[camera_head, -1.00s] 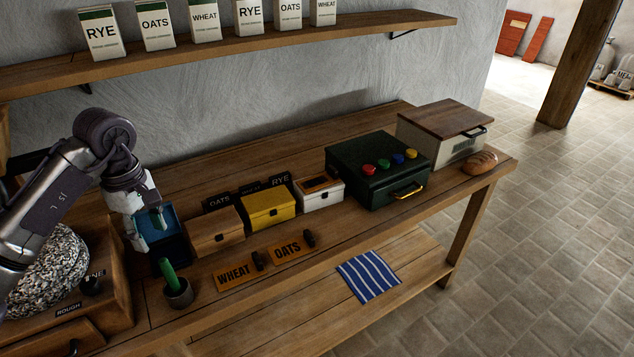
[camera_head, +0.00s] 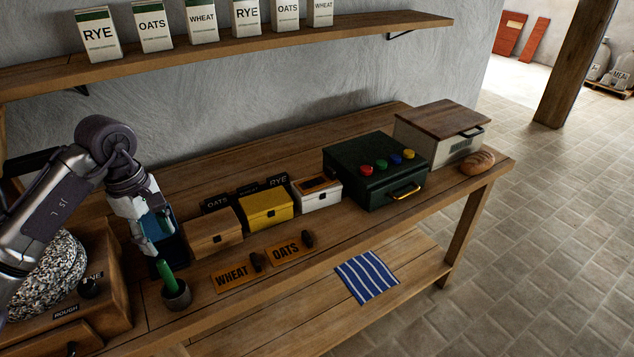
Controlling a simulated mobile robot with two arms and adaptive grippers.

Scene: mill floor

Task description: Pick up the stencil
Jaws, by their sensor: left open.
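Two flat orange plates that look like stencils lie on the bench: one cut with WHEAT (camera_head: 231,275) and, to its right, one cut with OATS (camera_head: 285,250). Each has a dark knob at its right end. A small orange plate (camera_head: 316,184) also shows on the lid of the white box. My right gripper is out of view.
A green handle (camera_head: 166,272) stands in a dark cup (camera_head: 177,295) at the bench front. Wooden (camera_head: 212,232), yellow (camera_head: 266,206) and white (camera_head: 317,194) boxes stand behind the plates. A millstone (camera_head: 50,278) is at left. A green case (camera_head: 375,172) stands further right.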

